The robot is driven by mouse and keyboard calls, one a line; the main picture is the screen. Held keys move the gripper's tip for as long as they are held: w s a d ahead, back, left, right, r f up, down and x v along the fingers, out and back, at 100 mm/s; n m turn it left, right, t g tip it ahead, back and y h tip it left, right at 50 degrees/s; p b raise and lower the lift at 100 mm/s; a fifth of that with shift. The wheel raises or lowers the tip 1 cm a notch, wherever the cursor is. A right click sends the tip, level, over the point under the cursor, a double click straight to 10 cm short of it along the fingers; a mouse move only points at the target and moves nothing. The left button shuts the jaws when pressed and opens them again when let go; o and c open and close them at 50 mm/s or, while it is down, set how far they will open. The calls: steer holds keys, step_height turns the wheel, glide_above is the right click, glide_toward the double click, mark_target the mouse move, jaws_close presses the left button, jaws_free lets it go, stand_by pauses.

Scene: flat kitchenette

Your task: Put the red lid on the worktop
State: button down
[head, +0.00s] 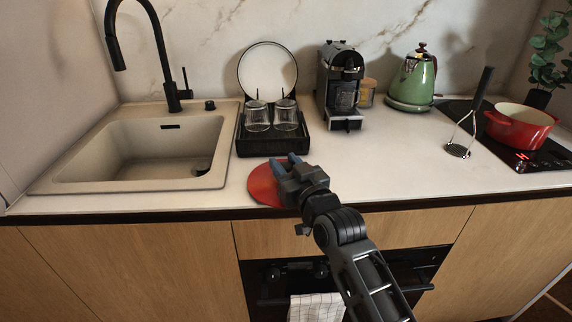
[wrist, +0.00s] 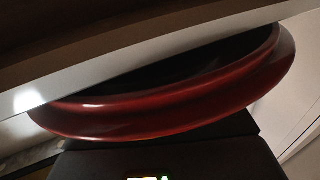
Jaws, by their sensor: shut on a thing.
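The red lid (head: 262,188) is at the front edge of the pale worktop (head: 400,160), just in front of the dish rack. My gripper (head: 284,164) is shut on the lid, with its blue fingers over the lid's upper right side and hiding part of it. In the wrist view the lid (wrist: 170,115) fills the middle as a glossy red rim with a dark inside, close to a pale edge. I cannot tell whether it touches the worktop.
A black dish rack (head: 272,144) with two glasses and a plate stands behind the lid. The sink (head: 150,155) is left. A coffee machine (head: 340,85), green kettle (head: 412,80), masher (head: 470,120) and open red pot (head: 520,125) stand right. Worktop right of my gripper is clear.

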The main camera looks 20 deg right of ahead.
steer(key=shift+f, duration=0.1)
steer(key=c, duration=0.7)
jaws_free()
steer(key=shift+s, duration=0.1)
steer(key=s+b, duration=0.1)
steer(key=s, duration=1)
steer(key=shift+s+d+b, duration=0.35)
steer(key=shift+s+d, duration=0.05)
